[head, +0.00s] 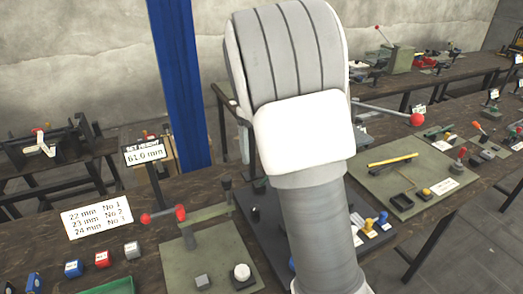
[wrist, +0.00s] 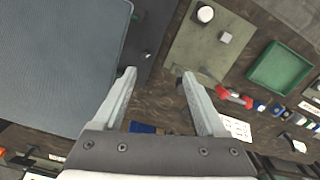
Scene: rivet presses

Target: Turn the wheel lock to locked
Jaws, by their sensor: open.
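I cannot make out a wheel lock for certain in either view. My gripper (wrist: 157,80) is open and empty in the wrist view, its two fingers apart above the dark bench. It is out of frame in the head view, where my arm covers the middle. Near the gripper are a dark plate (wrist: 151,32) and an olive plate (wrist: 190,60) with a white round knob (wrist: 205,13) and a grey block (wrist: 225,37). The olive plate also shows in the head view (head: 205,250). A red-ended handle (wrist: 235,97) lies beyond the right finger.
A green tray (wrist: 281,68), small coloured blocks and a number card (head: 95,215) lie on the bench. A display (head: 144,152) reads 61.0 mm. A blue post (head: 180,80) stands behind. A red-balled lever (head: 417,120) juts out right, by a panel (head: 380,190) with a yellow bar.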

